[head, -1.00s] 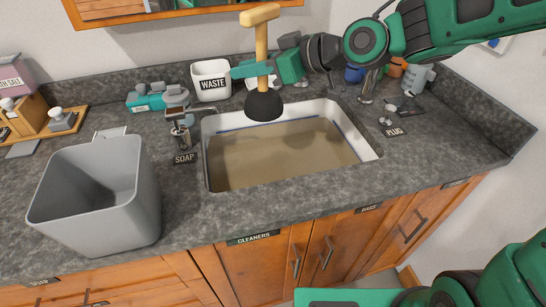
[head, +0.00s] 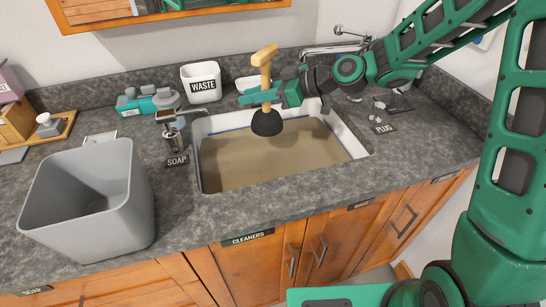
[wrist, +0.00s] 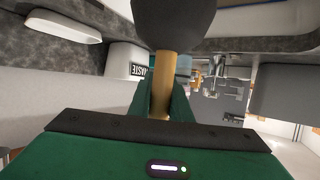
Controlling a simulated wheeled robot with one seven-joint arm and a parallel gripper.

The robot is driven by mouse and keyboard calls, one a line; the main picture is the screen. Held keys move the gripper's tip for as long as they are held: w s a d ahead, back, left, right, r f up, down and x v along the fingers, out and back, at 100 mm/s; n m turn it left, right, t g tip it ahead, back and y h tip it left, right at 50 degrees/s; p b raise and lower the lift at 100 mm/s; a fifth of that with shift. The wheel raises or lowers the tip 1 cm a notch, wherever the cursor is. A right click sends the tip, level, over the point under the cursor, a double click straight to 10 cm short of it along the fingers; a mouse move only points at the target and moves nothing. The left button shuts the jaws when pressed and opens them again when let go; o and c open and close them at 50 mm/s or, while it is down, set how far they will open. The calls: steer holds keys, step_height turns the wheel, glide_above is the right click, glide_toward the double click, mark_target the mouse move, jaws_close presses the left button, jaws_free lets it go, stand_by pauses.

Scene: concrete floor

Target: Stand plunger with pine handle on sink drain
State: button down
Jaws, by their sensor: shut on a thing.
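The plunger (head: 267,123) has a pale pine T-shaped handle and a black rubber cup. My gripper (head: 265,96) is shut on the handle and holds the plunger nearly upright, cup down, over the back part of the sink (head: 360,151). In the wrist view my gripper (wrist: 162,105) closes around the wooden handle, with the dark cup of the plunger (wrist: 175,22) at the top. The sink holds murky brown water. The drain is hidden under it. I cannot tell whether the cup touches the water.
A grey bin (head: 92,205) stands on the counter at left. A soap dispenser (head: 172,135) is left of the sink, and a white WASTE cup (head: 201,82) is behind it. A plug (head: 379,119) lies at right. The faucet (head: 335,50) is behind my arm.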

mark_target(260, 118)
steer(key=f, duration=0.1)
steer(key=w+d+f, duration=0.1)
steer(key=f, duration=0.1)
steer(key=shift+w+d+f, duration=0.25)
steer(key=shift+f, duration=0.1)
step_height(260, 118, down, 5)
steer(key=shift+r, duration=0.1)
steer(key=shift+f, duration=2.65)
steer(key=c, duration=1.6)
jaws_free()
steer(key=shift+f, duration=0.1)
steer(key=shift+c, duration=0.2)
steer(key=v, duration=0.7)
steer(key=shift+d+r, duration=0.2)
steer(key=shift+d, duration=0.1)
